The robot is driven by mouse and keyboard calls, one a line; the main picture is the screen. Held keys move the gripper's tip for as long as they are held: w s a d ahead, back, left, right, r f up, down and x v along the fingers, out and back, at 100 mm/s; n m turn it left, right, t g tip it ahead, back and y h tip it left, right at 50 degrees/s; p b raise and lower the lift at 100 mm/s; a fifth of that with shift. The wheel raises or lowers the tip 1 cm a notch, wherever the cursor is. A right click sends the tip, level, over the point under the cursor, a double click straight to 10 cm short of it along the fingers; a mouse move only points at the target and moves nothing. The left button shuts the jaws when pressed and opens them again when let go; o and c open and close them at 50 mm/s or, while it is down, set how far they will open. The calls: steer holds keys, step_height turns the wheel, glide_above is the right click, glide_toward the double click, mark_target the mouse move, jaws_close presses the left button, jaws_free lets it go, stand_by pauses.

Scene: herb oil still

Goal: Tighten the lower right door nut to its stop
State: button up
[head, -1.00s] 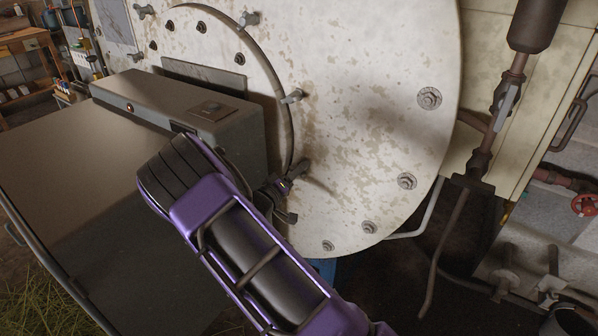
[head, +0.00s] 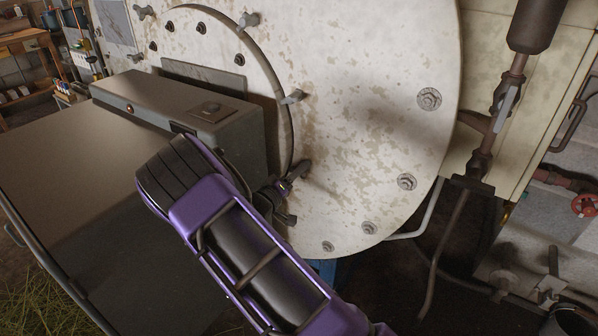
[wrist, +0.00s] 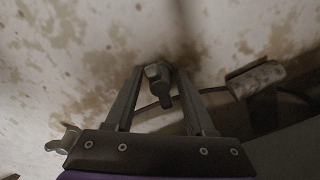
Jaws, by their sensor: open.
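The lower right door nut (wrist: 158,82) is a worn grey metal piece on a stud. In the wrist view it stands between my two fingertips, near the pale, stained door plate. My gripper (wrist: 160,74) is open, with one finger on each side of the nut. I cannot tell whether either finger touches it. In the head view my gripper (head: 289,192) is at the lower right of the round door's rim, and my wrist and fingers mostly hide the nut there.
Other wing nuts (head: 294,97) (head: 249,20) sit higher along the door rim. A grey metal box (head: 190,105) stands close to the left of my wrist. Bolts (head: 407,182) dot the large flange (head: 370,120). A pipe with a valve (head: 505,100) hangs at the right.

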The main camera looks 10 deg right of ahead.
steer(key=v, duration=1.7)
steer(key=shift+p, duration=0.35)
steer(key=shift+a+r, duration=0.1)
steer(key=shift+r, duration=0.05)
